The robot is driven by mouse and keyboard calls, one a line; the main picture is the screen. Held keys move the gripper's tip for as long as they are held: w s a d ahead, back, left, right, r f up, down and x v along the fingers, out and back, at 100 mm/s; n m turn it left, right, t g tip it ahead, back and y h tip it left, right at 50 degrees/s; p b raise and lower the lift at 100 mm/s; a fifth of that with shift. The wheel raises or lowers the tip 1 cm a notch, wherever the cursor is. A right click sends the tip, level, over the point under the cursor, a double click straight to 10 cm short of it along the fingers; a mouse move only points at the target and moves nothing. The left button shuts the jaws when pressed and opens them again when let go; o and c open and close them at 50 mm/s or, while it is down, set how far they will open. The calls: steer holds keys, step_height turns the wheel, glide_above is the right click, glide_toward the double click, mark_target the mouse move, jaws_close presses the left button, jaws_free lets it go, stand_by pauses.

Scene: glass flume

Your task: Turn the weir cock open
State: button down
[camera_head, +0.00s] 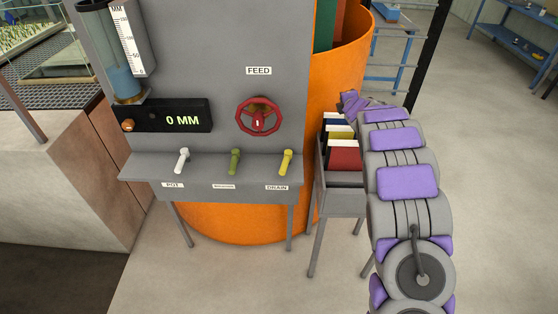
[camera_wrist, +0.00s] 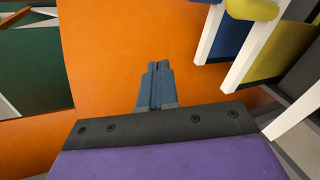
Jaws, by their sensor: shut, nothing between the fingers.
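Three small cocks stand on the ledge of the grey panel in the head view: a white one (camera_head: 182,160) at left, a green one (camera_head: 235,161) in the middle and a yellow one (camera_head: 286,161) at right. The yellow one's label reads DRAIN. The middle label is too small to read, and no label legibly says weir. My gripper (camera_wrist: 158,66) is shut and empty in the wrist view, in front of an orange surface. It is right of the panel, apart from all three cocks. The wrist view shows no cock.
A red handwheel (camera_head: 260,117) marked FEED is above the cocks. A display (camera_head: 182,120) reads 0 MM beside a gauge tube (camera_head: 122,75). A large orange tank (camera_head: 340,75) stands behind. A grey rack (camera_head: 341,195) of coloured folders stands between my arm and the panel.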

steer(key=d+m+g+h, duration=0.2)
steer(key=d+m+h, duration=0.1)
steer(key=d+m, duration=0.1)
steer(key=m+g+y+p, duration=0.1)
steer(key=m+g+y, duration=0.1)
steer(key=g+y, duration=0.7)
glide_above(283, 165)
steer(key=d, duration=0.2)
step_height(283, 165, down, 6)
steer(key=f+g+h, duration=0.1)
steer(key=x, duration=0.6)
steer(key=s+b+x, duration=0.1)
steer(key=x, duration=0.2)
steer(key=shift+a+f, duration=0.15)
steer(key=shift+f, duration=0.05)
steer(key=shift+s+d+b, duration=0.25)
steer(key=shift+d+b, duration=0.05)
steer(key=shift+d, duration=0.45)
